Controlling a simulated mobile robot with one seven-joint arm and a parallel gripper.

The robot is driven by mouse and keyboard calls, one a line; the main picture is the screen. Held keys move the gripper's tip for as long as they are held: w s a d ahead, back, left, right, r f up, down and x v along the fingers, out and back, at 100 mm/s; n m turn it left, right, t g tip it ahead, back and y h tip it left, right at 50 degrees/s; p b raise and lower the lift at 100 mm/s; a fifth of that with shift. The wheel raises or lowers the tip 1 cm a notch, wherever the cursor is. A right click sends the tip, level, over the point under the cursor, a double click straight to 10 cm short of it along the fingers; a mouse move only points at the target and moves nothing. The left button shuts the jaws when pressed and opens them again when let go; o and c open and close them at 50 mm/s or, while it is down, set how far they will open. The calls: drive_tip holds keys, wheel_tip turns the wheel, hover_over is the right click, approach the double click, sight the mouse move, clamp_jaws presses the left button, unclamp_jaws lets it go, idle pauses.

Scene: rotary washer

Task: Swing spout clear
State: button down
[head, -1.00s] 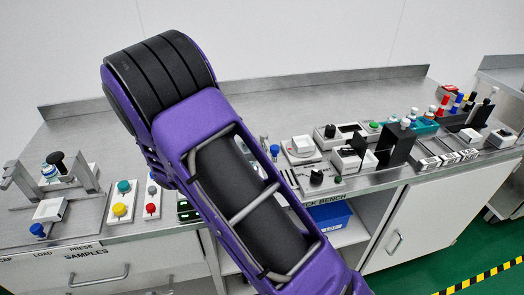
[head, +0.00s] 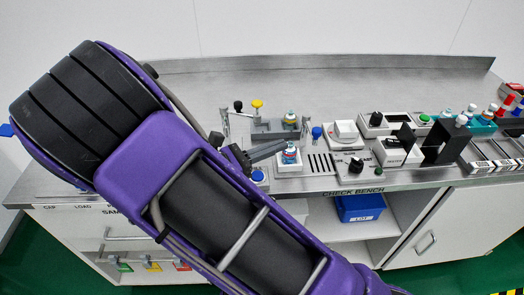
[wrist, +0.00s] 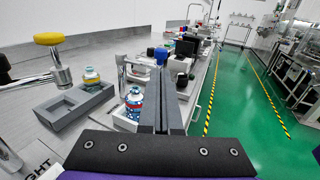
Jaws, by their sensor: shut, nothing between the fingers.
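A metal post with an arm and a yellow knob (wrist: 48,38) stands at the left in the wrist view; the knob also shows in the head view (head: 257,104). A chrome pipe (wrist: 121,72), possibly the spout, rises beside a blue-and-white bottle (wrist: 134,98), just left of my fingers. I cannot tell whether it touches them. The same bottle stands on a white block in the head view (head: 290,155). My gripper (wrist: 159,72) is shut and empty, its dark fingers pointing along the bench. In the head view my gripper (head: 283,145) is close to the bottle.
A grey tray (wrist: 72,107) holds another bottle (wrist: 92,77) on the left. A blue knob (head: 317,132) and a white dial box (head: 345,133) stand to the right. Several switches and racks continue along the bench (head: 220,80). The green aisle (wrist: 235,120) is clear.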

sight(313, 133)
drive_tip(key=x, duration=0.7)
drive_tip(key=shift+w+d, duration=0.1)
drive_tip(key=shift+d, duration=0.2)
drive_tip(key=shift+d, duration=0.15)
